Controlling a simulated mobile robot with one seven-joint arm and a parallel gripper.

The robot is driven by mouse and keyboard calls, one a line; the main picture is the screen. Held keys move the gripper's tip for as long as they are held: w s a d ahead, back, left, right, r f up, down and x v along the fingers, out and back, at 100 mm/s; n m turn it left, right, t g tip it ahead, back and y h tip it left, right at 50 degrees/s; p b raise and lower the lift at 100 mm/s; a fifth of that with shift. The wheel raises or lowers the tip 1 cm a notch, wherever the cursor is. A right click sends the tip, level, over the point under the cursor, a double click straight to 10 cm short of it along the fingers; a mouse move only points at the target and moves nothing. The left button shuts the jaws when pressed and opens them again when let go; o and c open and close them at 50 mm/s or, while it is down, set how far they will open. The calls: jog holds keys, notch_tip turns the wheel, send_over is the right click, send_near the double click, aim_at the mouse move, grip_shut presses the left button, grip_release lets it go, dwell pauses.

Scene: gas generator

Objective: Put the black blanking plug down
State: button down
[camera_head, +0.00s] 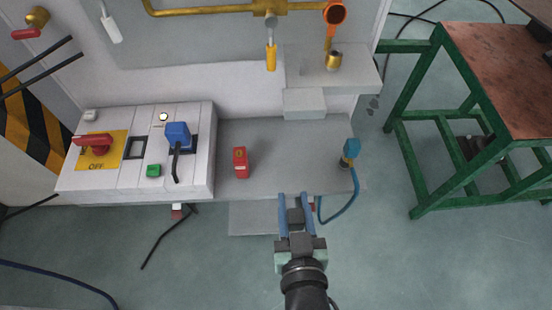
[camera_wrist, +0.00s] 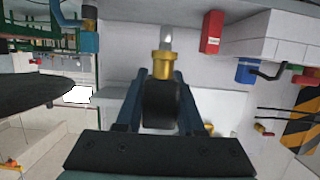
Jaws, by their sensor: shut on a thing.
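My gripper (camera_head: 295,197) has two blue fingers and reaches up from the bottom of the head view to the front edge of the grey ledge (camera_head: 283,140). It is shut on the black blanking plug (camera_head: 295,215), a short dark piece between the fingers. In the wrist view the plug (camera_wrist: 160,105) shows as a black cylinder between the fingers. A brass piece (camera_wrist: 163,66) with a silvery tip shows just beyond it; I cannot tell whether it belongs to the plug. Whether the plug touches the ledge is unclear.
A red block (camera_head: 240,162) stands on the ledge left of my gripper. A blue hose connector (camera_head: 350,151) stands at the ledge's right edge. A white switch panel (camera_head: 140,150) is at left, a green-framed table (camera_head: 430,120) at right. The ledge between block and connector is clear.

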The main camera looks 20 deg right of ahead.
jog(key=w+d+b, duration=0.1)
jog(key=w+d, duration=0.2)
jog(key=w, duration=0.6)
jog(key=w+d+b, duration=0.1)
jog(key=w+d, duration=0.1)
jog(key=w, duration=0.7)
jog(key=f+b, duration=0.1)
jog(key=f, duration=0.2)
jog(key=f+b, duration=0.1)
jog(key=f, duration=0.2)
jog(key=shift+w+d+f+b, duration=0.15)
jog(key=shift+w+f+b, duration=0.05)
jog(key=shift+b, duration=0.2)
jog(key=shift+w+f, duration=0.2)
jog(key=shift+f, duration=0.15)
jog(key=shift+r, duration=0.1)
jog(key=c, duration=0.5)
grip_release()
